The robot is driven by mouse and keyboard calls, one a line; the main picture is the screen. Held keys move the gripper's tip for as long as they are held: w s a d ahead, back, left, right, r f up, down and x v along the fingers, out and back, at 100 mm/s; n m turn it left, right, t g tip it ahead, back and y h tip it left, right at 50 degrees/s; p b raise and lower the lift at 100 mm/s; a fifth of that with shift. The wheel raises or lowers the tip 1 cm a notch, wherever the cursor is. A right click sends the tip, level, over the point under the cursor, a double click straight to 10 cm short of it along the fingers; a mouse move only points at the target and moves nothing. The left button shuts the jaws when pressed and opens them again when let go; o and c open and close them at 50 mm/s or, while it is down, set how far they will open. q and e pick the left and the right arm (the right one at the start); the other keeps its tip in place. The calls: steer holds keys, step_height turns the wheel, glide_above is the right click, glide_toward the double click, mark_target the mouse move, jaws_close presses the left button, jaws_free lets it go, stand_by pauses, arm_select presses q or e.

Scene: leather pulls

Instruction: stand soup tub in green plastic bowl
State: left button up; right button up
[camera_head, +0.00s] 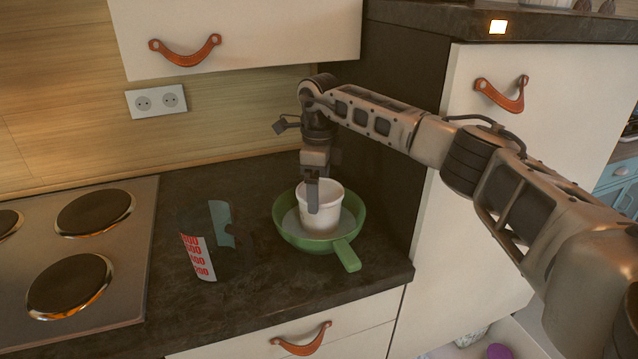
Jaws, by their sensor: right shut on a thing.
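The soup tub is a white round tub (326,212), upright inside the green plastic bowl (341,247). The bowl has a handle that points to the front right, and it stands on the dark counter. My right gripper (313,202) comes down from above and is shut on the tub's wall at its left side, with one finger showing in front of the wall. Whether the tub's base touches the bowl's floor is hard to tell. My left gripper is not in view.
A clear measuring cup (200,257) with red markings stands on the counter left of the bowl. A stove with several hot plates (97,212) is at the left. A tall cabinet (500,130) stands close on the right. Bare counter (270,295) lies in front.

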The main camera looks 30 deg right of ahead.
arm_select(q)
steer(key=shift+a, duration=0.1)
arm_select(e)
steer(key=shift+f, duration=0.15)
steer(key=o, duration=1.6)
steer(key=shift+f, duration=0.1)
steer(key=shift+c, duration=0.2)
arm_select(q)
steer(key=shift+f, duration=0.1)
arm_select(e)
steer(key=shift+r, duration=0.3)
arm_select(q)
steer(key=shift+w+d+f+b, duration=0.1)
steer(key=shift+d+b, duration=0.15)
steer(key=shift+b, duration=0.4)
arm_select(e)
step_height(320, 180, up, 12)
